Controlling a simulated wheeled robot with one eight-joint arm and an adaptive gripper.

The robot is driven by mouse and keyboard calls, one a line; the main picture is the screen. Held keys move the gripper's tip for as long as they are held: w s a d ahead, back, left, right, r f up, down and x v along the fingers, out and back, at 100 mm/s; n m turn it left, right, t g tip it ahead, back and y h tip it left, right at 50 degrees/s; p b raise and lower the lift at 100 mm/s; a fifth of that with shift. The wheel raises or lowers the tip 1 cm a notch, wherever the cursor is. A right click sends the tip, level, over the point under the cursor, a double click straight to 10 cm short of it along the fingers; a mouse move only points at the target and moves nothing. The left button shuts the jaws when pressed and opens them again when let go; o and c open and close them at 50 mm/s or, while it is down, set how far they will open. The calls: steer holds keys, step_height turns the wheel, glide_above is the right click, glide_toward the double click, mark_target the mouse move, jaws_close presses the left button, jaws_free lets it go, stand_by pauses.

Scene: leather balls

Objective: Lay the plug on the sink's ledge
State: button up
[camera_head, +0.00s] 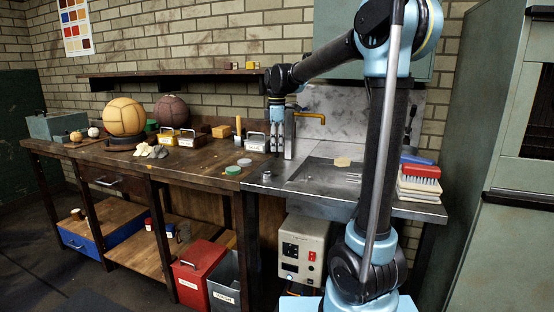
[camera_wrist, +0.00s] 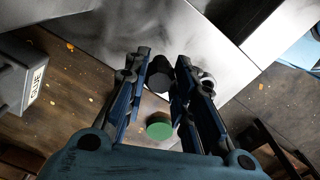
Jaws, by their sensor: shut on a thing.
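My gripper (camera_head: 277,150) points down above the left end of the steel sink (camera_head: 325,171), close to where the wooden bench meets it. In the wrist view its fingers (camera_wrist: 161,72) are closed on a small dark thing, which appears to be the black plug (camera_wrist: 160,76). The fingers partly cover the plug, and I cannot make it out in the head view. A small dark piece (camera_head: 267,176) sits on that ledge; a pale ring (camera_wrist: 207,79) shows beside the right finger in the wrist view.
A labelled box (camera_head: 256,142) is close on the left. A brass tap (camera_head: 311,116) is behind. Stacked cloths and a brush (camera_head: 420,178) occupy the sink's right end.

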mark_target(277, 151)
steer(key=shift+f, duration=2.35)
steer(key=o, duration=1)
step_height(277, 151, up, 12)
steer(key=shift+r, duration=0.1)
